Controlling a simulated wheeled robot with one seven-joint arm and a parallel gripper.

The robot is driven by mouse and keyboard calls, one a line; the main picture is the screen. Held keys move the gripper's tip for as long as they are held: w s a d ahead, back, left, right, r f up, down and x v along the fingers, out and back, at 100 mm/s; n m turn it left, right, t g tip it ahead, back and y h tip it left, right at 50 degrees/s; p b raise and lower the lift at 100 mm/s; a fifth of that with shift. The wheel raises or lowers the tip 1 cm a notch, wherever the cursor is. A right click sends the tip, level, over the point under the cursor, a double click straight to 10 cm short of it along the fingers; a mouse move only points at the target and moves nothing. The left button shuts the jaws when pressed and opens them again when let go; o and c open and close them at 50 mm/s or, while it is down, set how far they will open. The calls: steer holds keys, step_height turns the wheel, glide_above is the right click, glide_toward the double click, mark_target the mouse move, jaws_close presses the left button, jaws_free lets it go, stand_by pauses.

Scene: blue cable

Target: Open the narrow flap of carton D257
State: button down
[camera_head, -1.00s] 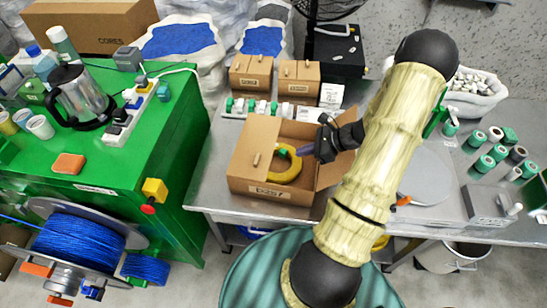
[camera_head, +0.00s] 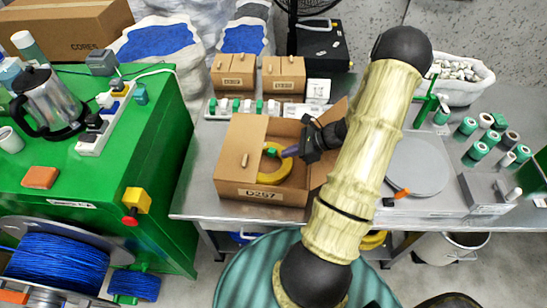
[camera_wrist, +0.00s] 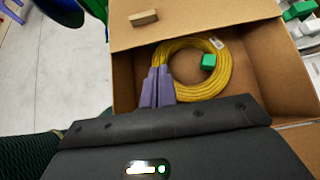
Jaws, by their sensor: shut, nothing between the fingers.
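Carton D257 (camera_head: 225,189) stands on the metal table, with its label on the front wall. A flap with a small wooden tab (camera_head: 245,158) lies over its left part; the tab also shows in the wrist view (camera_wrist: 144,18). Another flap (camera_head: 338,112) stands raised at the right, partly hidden by my arm. A yellow cable coil (camera_head: 262,178) with a green clip lies inside. My gripper (camera_head: 290,152) is over the carton's opening, its purple fingers (camera_wrist: 156,88) shut and empty, tips near the coil. Whether they touch it, I cannot tell.
Two small cartons (camera_head: 236,75) stand behind, with a row of green and white spools (camera_head: 245,107) in front of them. A grey round plate (camera_head: 420,165) lies to the right. A green bench (camera_head: 150,150) stands at the left.

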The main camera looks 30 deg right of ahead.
steer(key=b+x, duration=0.6)
steer(key=x, duration=0.3)
steer(key=shift+d+f, duration=0.15)
steer(key=shift+w+a+f, duration=0.15)
steer(key=shift+w+a, duration=0.05)
steer(key=shift+a, duration=0.2)
